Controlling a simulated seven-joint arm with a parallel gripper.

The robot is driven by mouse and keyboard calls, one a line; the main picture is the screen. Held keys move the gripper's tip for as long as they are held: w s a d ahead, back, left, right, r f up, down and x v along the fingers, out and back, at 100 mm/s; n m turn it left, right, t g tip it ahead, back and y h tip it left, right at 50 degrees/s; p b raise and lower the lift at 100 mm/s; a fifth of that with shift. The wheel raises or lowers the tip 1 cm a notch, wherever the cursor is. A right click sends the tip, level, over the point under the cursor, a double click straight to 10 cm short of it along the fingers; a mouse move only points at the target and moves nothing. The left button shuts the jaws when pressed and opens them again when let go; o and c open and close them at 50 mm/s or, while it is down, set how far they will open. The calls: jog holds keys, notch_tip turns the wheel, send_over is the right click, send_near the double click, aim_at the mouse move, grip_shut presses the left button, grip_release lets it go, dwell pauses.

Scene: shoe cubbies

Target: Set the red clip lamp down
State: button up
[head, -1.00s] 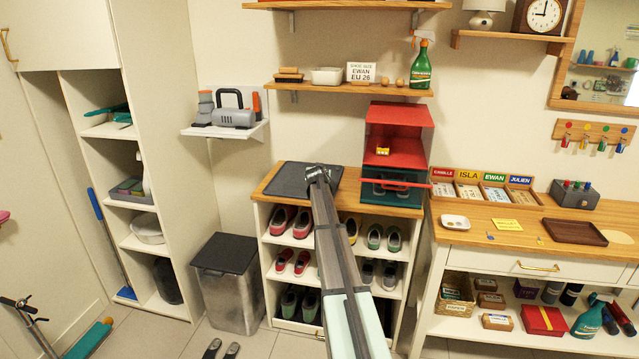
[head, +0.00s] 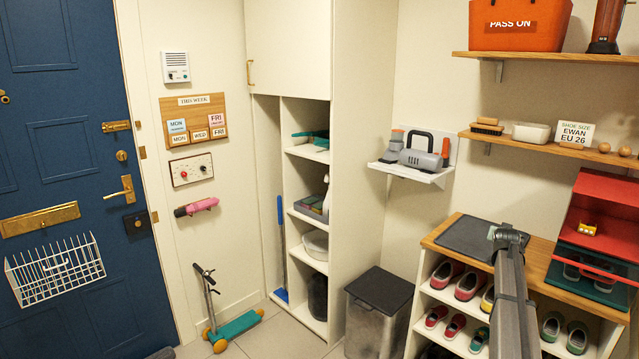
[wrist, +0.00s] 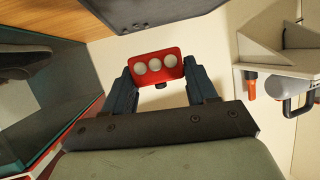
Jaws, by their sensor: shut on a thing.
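The red clip lamp (wrist: 141,77), with three pale round lenses in a red face, is between the fingers of my gripper (wrist: 160,92) in the wrist view. The gripper is shut on it. In the head view my gripper (head: 506,234) is over the dark mat (head: 466,236) on the wooden top of the shoe cubby; the lamp is hidden there by my arm. I cannot tell how high the lamp is above the mat. The mat also shows in the wrist view (wrist: 150,12), which looks upside down.
A red box (head: 607,196) over a teal box (head: 590,274) with shoes stands right of the mat. A wall shelf (head: 410,172) with a grey appliance is to the left. A bin (head: 379,312) stands beside the cubby. Bare mat shows left of my gripper.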

jog(key=s+a+r+n+y, duration=0.2)
jog(key=s+a, duration=0.3)
jog(key=a, duration=1)
jog(key=s+a+r+n+t+y, duration=0.1)
jog(key=s+a+r, duration=0.3)
jog(key=a, duration=1.2)
jog(key=s+a+r+n+y, duration=0.3)
jog(key=s+a, duration=0.2)
jog(key=a, duration=1.1)
jog(key=shift+s+a+r+t+y, duration=0.25)
jog(key=shift+s+t+y, duration=0.1)
jog(key=shift+t+y, duration=0.05)
